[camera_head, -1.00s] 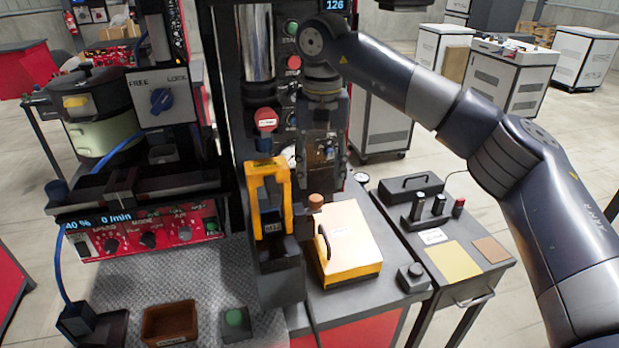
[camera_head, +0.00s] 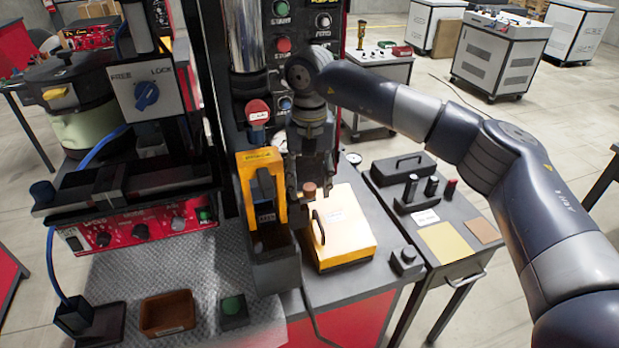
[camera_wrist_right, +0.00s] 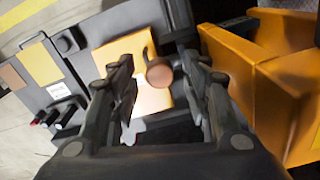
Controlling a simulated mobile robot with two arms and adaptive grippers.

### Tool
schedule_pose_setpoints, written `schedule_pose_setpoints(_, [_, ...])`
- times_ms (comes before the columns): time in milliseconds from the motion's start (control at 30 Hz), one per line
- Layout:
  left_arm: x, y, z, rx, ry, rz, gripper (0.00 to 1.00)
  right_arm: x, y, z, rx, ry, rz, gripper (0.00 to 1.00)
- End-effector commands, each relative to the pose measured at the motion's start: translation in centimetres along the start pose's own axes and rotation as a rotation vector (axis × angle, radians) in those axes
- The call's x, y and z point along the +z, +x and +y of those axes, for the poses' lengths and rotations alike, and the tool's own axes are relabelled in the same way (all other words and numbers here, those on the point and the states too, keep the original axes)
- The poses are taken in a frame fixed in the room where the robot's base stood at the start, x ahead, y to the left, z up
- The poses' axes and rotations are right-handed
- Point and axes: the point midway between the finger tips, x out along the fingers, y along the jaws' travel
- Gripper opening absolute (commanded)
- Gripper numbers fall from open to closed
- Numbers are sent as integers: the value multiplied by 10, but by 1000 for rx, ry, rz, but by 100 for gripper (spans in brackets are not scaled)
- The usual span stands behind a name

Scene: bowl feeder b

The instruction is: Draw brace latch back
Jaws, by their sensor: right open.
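A brown round-topped knob (camera_head: 309,189) stands beside the yellow-orange box (camera_head: 345,238); I cannot tell for sure that it is the brace latch. In the right wrist view the knob (camera_wrist_right: 159,74) shows between the two fingers of my right gripper (camera_wrist_right: 155,66). My right gripper (camera_head: 308,178) is open and points down just above or around the knob; I cannot tell whether a finger touches it. The fingers partly hide the knob's surroundings in the head view. My left gripper is not in view.
A yellow upright bracket (camera_head: 246,195) on a dark holder stands close left of my right gripper. A red-capped button (camera_head: 257,112) is on the column above it. A side table (camera_head: 465,225) with a black handled block is to the right. A brown tray (camera_head: 168,313) lies in front.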

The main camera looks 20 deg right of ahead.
Motion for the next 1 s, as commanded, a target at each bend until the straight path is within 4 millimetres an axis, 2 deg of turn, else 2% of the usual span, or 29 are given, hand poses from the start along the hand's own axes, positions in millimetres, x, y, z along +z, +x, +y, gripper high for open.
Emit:
schedule_pose_setpoints(167, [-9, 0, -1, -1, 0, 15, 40, 0, 0, 0, 0, 0, 0, 44])
schedule_pose_setpoints(367, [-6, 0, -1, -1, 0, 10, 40, 0, 0, 0, 0, 0, 0, 1])
schedule_pose_setpoints(567, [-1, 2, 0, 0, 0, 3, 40, -1, 1, 3, 0, 2, 1, 0])
schedule_pose_setpoints(767, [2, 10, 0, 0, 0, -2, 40, -8, 1, 25, 0, 4, 2, 0])
schedule_pose_setpoints(1000, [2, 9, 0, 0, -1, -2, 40, -8, 0, 27, 3, 4, 2, 0])
